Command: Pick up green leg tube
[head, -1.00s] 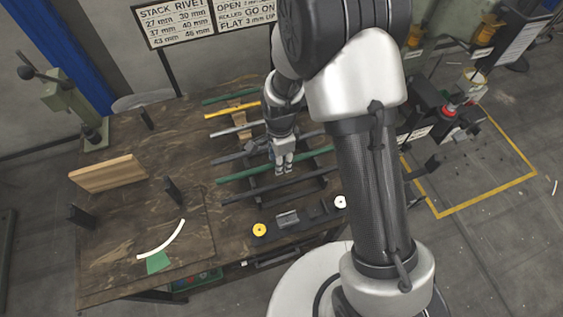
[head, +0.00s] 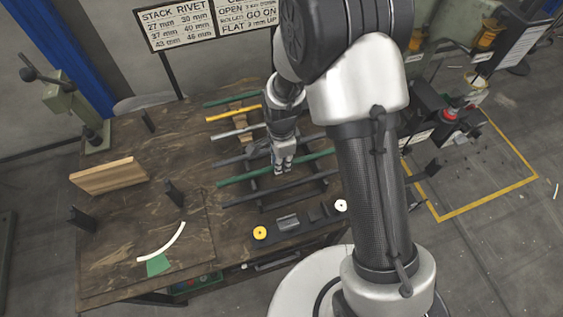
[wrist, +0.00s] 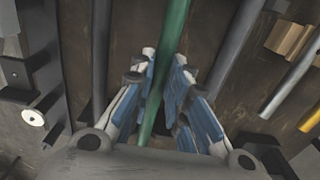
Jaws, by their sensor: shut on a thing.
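The near green leg tube (head: 238,179) lies across the dark rack on the brown table, among a row of parallel tubes. My gripper (head: 283,170) reaches down onto the middle of this tube. In the wrist view the green tube (wrist: 172,40) runs lengthwise between the blue-and-white fingers of my gripper (wrist: 164,72), which are shut on it. The tube still appears level with its neighbours; I cannot tell whether it is clear of the rack. A second green tube (head: 228,99) lies at the back of the row.
A yellow roller (head: 260,232) and a white roller (head: 341,205) sit at the front. A wooden block (head: 108,176) and a white curved strip (head: 165,244) are at the left.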

